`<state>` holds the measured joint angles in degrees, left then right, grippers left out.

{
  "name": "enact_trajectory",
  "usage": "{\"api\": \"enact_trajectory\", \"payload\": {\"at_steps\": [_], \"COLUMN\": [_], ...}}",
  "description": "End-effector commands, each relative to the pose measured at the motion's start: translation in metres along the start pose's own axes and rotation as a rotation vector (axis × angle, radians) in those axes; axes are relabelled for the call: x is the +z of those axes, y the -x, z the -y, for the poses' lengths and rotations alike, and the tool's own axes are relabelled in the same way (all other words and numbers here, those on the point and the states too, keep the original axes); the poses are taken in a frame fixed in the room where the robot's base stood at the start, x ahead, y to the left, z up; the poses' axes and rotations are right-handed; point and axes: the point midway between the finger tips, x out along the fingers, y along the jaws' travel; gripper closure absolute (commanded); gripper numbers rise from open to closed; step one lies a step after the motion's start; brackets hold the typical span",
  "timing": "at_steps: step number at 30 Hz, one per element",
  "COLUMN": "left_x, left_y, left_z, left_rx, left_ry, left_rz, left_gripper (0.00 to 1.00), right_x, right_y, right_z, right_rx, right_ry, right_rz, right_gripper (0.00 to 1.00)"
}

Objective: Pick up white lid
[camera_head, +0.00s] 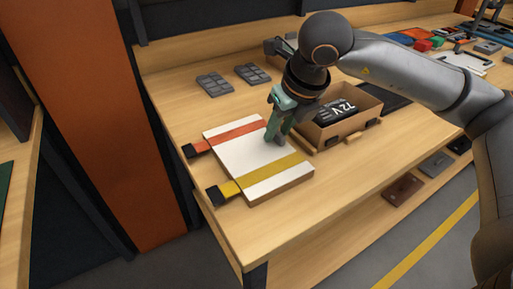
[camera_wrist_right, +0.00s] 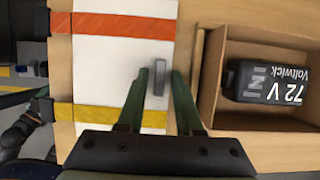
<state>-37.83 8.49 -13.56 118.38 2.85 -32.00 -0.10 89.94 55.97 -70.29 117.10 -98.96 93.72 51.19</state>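The white lid (camera_head: 246,157) lies flat on a wooden base on the workbench, with an orange strap (camera_head: 238,133) and a yellow strap (camera_head: 262,178) across it. The lid also shows in the right wrist view (camera_wrist_right: 105,70), with a small grey handle (camera_wrist_right: 158,80) near its right edge. My right gripper (camera_head: 275,140) points down over the lid's right side. Its green fingers (camera_wrist_right: 162,85) are apart, with the handle between them near the tips; I cannot tell whether they touch it. My left gripper is not in view.
An open wooden box (camera_head: 371,124) with a black 72 V battery (camera_head: 335,110) stands right beside the lid. Two grey trays (camera_head: 214,84) lie behind. The straps' black ends (camera_head: 217,195) hang toward the bench's left edge. Bare bench top (camera_head: 340,182) lies in front.

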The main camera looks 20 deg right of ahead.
Motion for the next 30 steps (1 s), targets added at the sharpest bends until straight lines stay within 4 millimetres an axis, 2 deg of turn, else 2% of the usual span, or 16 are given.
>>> {"api": "enact_trajectory", "payload": {"at_steps": [1,9,30], "left_x": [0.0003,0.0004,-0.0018], "left_y": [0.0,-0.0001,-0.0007], "left_z": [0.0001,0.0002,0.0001], "left_rx": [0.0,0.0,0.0], "left_ry": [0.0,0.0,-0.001], "left_rz": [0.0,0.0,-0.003], "left_gripper": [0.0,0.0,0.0], "right_x": [0.0,0.0,0.0023], "right_y": [0.0001,0.0003,0.005], "right_z": [-0.0002,-0.0002,-0.0003], "right_rx": [0.0,0.0,0.0], "right_ry": [0.0,0.0,0.0], "right_rz": [0.0,0.0,0.001], "right_gripper": [0.72,1.0,1.0]}}
